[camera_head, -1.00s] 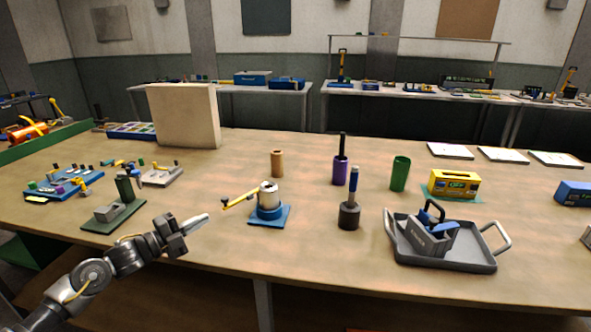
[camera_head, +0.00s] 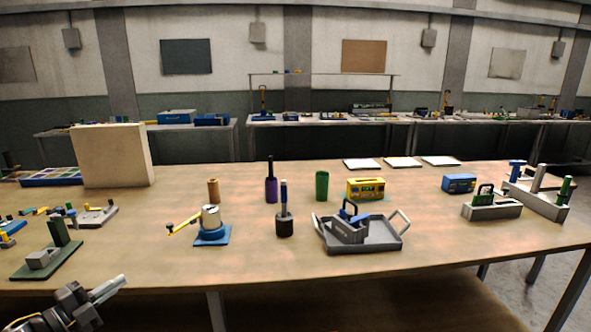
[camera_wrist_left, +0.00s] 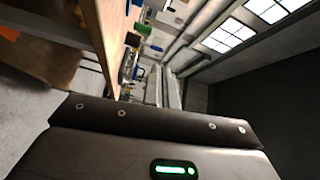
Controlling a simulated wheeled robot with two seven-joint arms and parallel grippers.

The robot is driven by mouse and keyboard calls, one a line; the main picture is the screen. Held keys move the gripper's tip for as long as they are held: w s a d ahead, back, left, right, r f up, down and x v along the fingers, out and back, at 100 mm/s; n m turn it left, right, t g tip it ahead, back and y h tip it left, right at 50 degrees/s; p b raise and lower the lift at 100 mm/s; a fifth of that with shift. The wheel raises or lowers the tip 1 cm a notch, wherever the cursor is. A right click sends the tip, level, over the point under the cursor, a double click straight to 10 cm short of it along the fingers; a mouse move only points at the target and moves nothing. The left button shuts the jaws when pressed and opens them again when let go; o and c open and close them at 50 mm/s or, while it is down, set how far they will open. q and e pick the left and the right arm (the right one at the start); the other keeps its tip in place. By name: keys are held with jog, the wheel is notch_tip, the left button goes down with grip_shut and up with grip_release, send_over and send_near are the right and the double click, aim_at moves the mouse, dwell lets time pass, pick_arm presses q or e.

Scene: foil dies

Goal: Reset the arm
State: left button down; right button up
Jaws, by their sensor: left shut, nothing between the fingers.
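My left gripper (camera_head: 108,288) shows at the lower left of the head view, with the forearm below it. Its light-coloured fingers are shut with nothing between them. They are in front of the table's near edge and touch nothing that I can see. The left wrist view shows a dark body part with a green light, the table edge (camera_wrist_left: 100,40) seen sideways, and the room; no fingers show there. My right arm and gripper are in neither view.
On the wooden table (camera_head: 150,262), a green-based fixture (camera_head: 45,262) is closest to my left gripper. A blue-based press with a yellow handle (camera_head: 212,228), a dark holder (camera_head: 284,226) and a grey tray (camera_head: 375,247) stand farther right. The table's front strip is mostly bare.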

pick_arm(q)
jog(key=a+f+n+g+y, duration=0.1)
jog(key=a+f+n+y, duration=0.4)
jog(key=f, duration=0.5)
jog(key=a+f+n+g+y, duration=0.1)
jog(key=a+f+n+y, duration=0.2)
jog(key=a+f+n, duration=0.35)
jog(key=s+f+n+g+y, duration=0.1)
jog(key=s+f+n+g, duration=0.15)
jog(key=s+f, duration=0.75)
jog(key=s+f+n+g+y, duration=0.2)
jog(key=s+f+g, duration=0.1)
jog(key=f, duration=1.3)
jog(key=s+d+f+n+g, duration=0.1)
jog(key=s+d+f+g, duration=0.1)
jog(key=s+d+f, duration=0.5)
jog(key=s+d+f+n+g, duration=0.2)
jog(key=s+d+f+g, duration=0.15)
jog(key=s+f, duration=0.7)
jog(key=s+d+f+g+h, duration=0.1)
jog(key=s+d+f, duration=0.1)
jog(key=s+d, duration=0.7)
jog(key=s+d+f+g+h, duration=0.1)
jog(key=s+d+f, duration=0.1)
jog(key=s+d, duration=0.7)
jog(key=shift+d+f+p, duration=0.15)
jog(key=shift+f+p, duration=0.15)
jog(key=shift+p, duration=0.05)
